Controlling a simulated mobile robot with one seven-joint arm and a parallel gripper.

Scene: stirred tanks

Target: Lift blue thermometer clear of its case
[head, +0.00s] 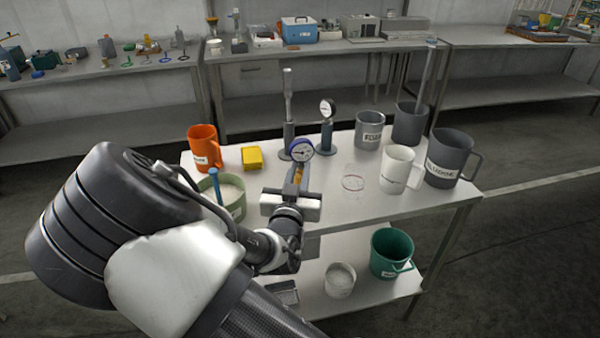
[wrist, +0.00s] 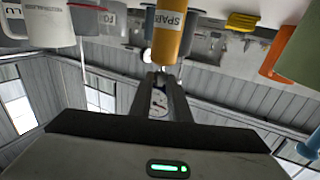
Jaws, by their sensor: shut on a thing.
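The blue thermometer has a round white dial in a blue rim (head: 301,149). In the wrist view its dial (wrist: 158,103) shows between my fingers. My gripper (head: 298,184) is shut on the thermometer just under the dial. An orange tube with a "SPARE" label (wrist: 172,30), which looks like the case, stands in line with the fingertips (wrist: 161,78) in the wrist view. The stem is hidden by the fingers, so I cannot tell how much is inside the case.
Behind stand a black-rimmed dial gauge (head: 328,108) and a tall grey post (head: 288,110). An orange mug (head: 203,146), yellow box (head: 252,158) and green tub (head: 230,197) are left. White (head: 398,168) and dark grey (head: 450,157) jugs are right.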

